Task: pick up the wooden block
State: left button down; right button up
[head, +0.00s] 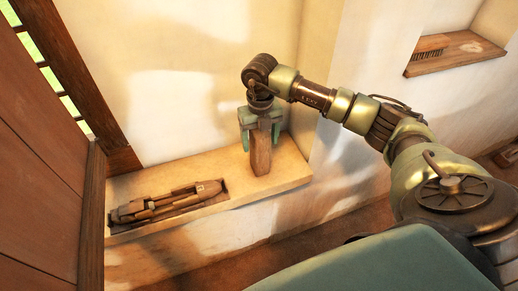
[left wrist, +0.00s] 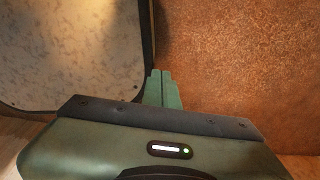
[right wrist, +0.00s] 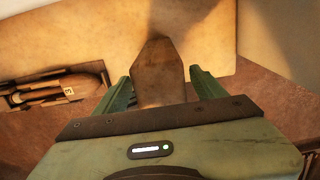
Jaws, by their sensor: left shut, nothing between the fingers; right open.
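The wooden block (head: 260,158) is a tall brown piece standing upright on a pale ledge (head: 290,178) in a wall recess. My right gripper (head: 261,139) is above the ledge, pointing down, with its green fingers open on either side of the block's upper part. In the right wrist view the block (right wrist: 159,72) lies between the two open fingers (right wrist: 160,80), with gaps visible at both sides near the tips. My left gripper (left wrist: 162,77) shows only in the left wrist view, with its fingers together and empty, over a brown surface.
A shallow tray (head: 224,193) of wooden shuttle-like pieces (head: 165,202) is on the ledge left of the block. A wooden door (head: 45,170) stands at the left. A wooden shelf (head: 455,58) holding a comb-like item (head: 428,55) is at the upper right.

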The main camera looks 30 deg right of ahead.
jog(key=f, duration=0.2)
jog(key=f+p, duration=0.1)
jog(key=f, duration=0.1)
jog(key=shift+w+d, duration=0.15)
jog(key=shift+w, duration=0.15)
jog(key=shift+f, duration=0.25)
grip_shut()
pick_arm(q)
jog(key=shift+w+r, duration=0.5)
jog(key=shift+r, duration=0.15)
pick_arm(e)
jog(key=shift+r, duration=0.15)
